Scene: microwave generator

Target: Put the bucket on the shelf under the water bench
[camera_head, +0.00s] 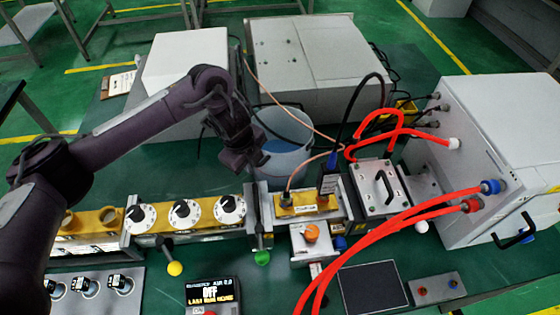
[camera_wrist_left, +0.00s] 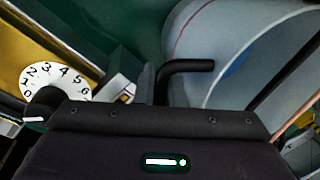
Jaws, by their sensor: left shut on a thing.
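The bucket (camera_head: 290,160) is a pale, whitish round tub with blue inside, standing on the green bench top behind the row of dials. I cannot pick out the shelf under the water bench. My right gripper is not in view.
White dials (camera_head: 185,212) stand just in front of the gripper. Red hoses (camera_head: 400,232) run to a large white cabinet (camera_head: 490,130) at right. Grey-white boxes (camera_head: 318,60) stand behind the bucket. A thin tan cable (camera_head: 285,115) crosses the bucket.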

